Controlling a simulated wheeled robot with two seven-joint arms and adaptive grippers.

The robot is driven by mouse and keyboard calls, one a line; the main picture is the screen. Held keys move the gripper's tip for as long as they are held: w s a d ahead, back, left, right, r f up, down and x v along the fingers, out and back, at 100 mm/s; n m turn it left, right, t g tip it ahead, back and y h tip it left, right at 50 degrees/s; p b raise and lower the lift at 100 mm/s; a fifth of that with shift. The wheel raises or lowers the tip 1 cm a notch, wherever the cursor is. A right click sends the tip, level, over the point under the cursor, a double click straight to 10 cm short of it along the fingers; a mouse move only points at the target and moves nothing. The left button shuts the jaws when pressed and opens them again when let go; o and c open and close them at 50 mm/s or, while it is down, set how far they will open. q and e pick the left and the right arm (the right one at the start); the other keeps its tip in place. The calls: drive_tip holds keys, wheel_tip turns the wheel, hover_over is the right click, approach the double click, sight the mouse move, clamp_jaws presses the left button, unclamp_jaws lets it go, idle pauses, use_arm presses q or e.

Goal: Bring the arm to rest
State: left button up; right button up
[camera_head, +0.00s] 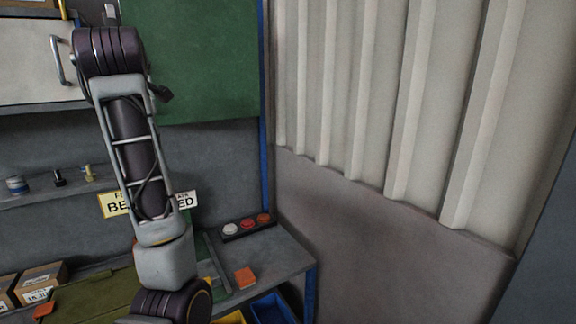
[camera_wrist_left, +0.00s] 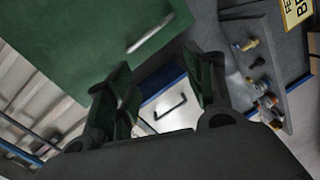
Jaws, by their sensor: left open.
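My left arm (camera_head: 135,160) stands up through the left part of the head view. Its gripper is not seen there. In the left wrist view my left gripper (camera_wrist_left: 158,82) is open, with its two dark fingers apart and nothing between them. Beyond the fingers are a white drawer front (camera_wrist_left: 168,108) with a dark handle and a green panel (camera_wrist_left: 90,40). My right gripper is in neither view.
A green panel (camera_head: 195,70) and a white drawer front (camera_head: 35,62) are behind my arm. A shelf (camera_head: 35,196) holds small items. The bench has a button strip (camera_head: 248,228) and an orange block (camera_head: 245,278). A blue bin (camera_head: 272,310) sits below. A ribbed wall (camera_head: 380,100) fills the right.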

use_arm(q)
drive_tip(key=s+d+f+m+g+h, duration=0.15)
drive_tip(key=f+m, duration=0.45)
drive_tip(key=f, duration=1.4)
drive_tip(key=d+f+m+g+h, duration=0.25)
drive_tip(key=f+m, duration=0.25)
drive_tip(key=f, duration=1.6)
drive_tip(key=s+d+f+m+g+h, duration=0.1)
drive_tip(key=s+d+f+m+g, duration=0.15)
drive_tip(key=s+f, duration=0.45)
drive_tip(key=s+d+f+m+g+h, duration=0.1)
drive_tip(key=s+f+m, duration=0.3)
drive_tip(key=f, duration=0.5)
drive_tip(key=s+d+f+m+g+h, duration=0.1)
drive_tip(key=s+d+f+m+g, duration=0.1)
drive_tip(key=s+f, duration=0.5)
drive_tip(key=s+d+f+m+g+h, duration=0.15)
drive_tip(key=s+f, duration=0.25)
drive_tip(key=s, duration=0.7)
wheel_tip(320, 180, down, 33)
drive_tip(key=s+m+g, duration=0.1)
drive_tip(key=s, duration=0.1)
drive_tip(key=s+a+f+g, duration=0.1)
drive_tip(key=s+a+f, duration=0.2)
drive_tip(key=s+f, duration=1.6)
drive_tip(key=s, duration=0.3)
drive_tip(key=shift+s+a+f+y, duration=0.2)
drive_tip(key=shift+f+y, duration=0.15)
drive_tip(key=shift+f, duration=0.05)
